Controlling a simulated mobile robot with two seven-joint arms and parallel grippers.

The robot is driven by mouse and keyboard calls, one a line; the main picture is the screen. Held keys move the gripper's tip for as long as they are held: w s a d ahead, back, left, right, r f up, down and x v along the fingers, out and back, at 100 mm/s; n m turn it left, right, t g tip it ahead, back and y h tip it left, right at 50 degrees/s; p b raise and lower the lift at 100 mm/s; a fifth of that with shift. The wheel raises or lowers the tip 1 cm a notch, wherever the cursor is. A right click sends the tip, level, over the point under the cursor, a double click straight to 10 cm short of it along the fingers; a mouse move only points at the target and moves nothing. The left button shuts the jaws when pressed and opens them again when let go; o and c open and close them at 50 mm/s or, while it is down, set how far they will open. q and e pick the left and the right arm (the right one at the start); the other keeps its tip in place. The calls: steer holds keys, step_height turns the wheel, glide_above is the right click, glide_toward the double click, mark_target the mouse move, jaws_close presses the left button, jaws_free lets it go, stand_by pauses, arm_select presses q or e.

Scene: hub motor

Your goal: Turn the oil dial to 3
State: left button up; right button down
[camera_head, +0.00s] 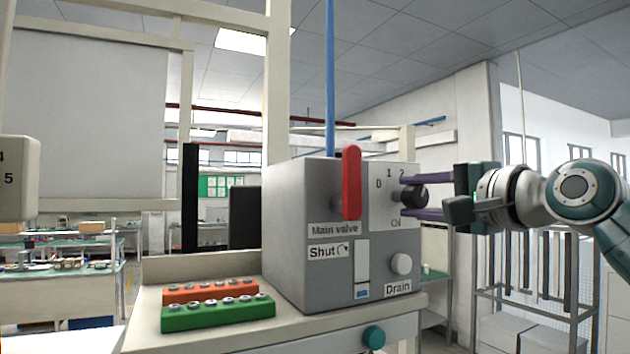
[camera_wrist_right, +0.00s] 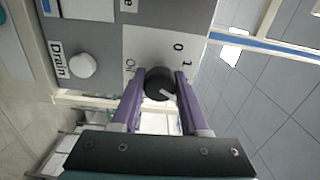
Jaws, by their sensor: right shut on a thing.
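The black oil dial (camera_head: 416,194) is on the light panel of a grey box (camera_head: 300,270), above the partly covered word "Oil". The numbers 0, 1 and 2 show above it; I see no 3. My right gripper (camera_head: 408,196) reaches in from the right, its purple fingers shut on the dial, one above and one below. In the right wrist view the dial (camera_wrist_right: 158,80) sits between the fingertips (camera_wrist_right: 157,82). A white mark on the dial points to the lower right there, toward a finger that hides part of the scale. My left gripper is out of view.
A red main valve handle (camera_head: 351,183) stands upright left of the dial. A white drain knob (camera_head: 401,264) is below it. Orange (camera_head: 208,290) and green (camera_head: 217,313) blocks lie left of the box. A teal knob (camera_head: 374,337) is on the bench front.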

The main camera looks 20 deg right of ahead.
steer(key=m+p, duration=0.3)
steer(key=m, duration=0.1)
steer(key=shift+m+p, duration=1.1)
steer(key=shift+m, duration=0.2)
steer(key=shift+f, duration=0.1)
steer(key=shift+c, duration=2.1)
jaws_free()
